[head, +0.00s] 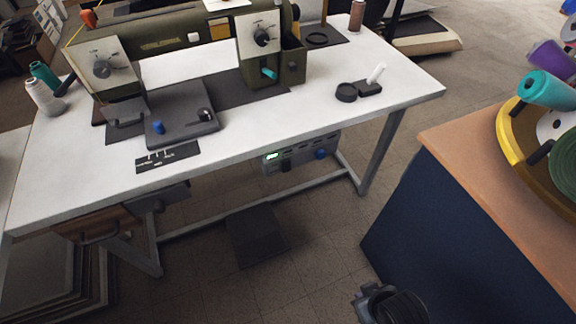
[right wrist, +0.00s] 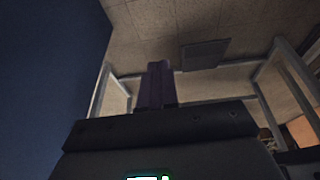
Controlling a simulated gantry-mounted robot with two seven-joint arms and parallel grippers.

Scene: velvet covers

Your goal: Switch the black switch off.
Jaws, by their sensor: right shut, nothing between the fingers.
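I cannot make out for certain which part is the black switch. A dark box (head: 158,198) hangs under the front edge of the white table (head: 330,117), but its details are too small to tell. A grey control box (head: 300,153) with a green-lit display and a blue knob hangs under the table further right. My right gripper (right wrist: 157,85) is shut and empty in the right wrist view, reaching out over the floor. Part of my right arm shows at the bottom of the head view, well apart from the table. My left gripper is out of view.
A green sewing machine (head: 165,38) stands on the table. A dark pedal (head: 256,236) lies on the floor below, also in the right wrist view (right wrist: 206,54). A dark blue cabinet (head: 445,235) with thread spools stands at the right. Floor between cabinet and table is clear.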

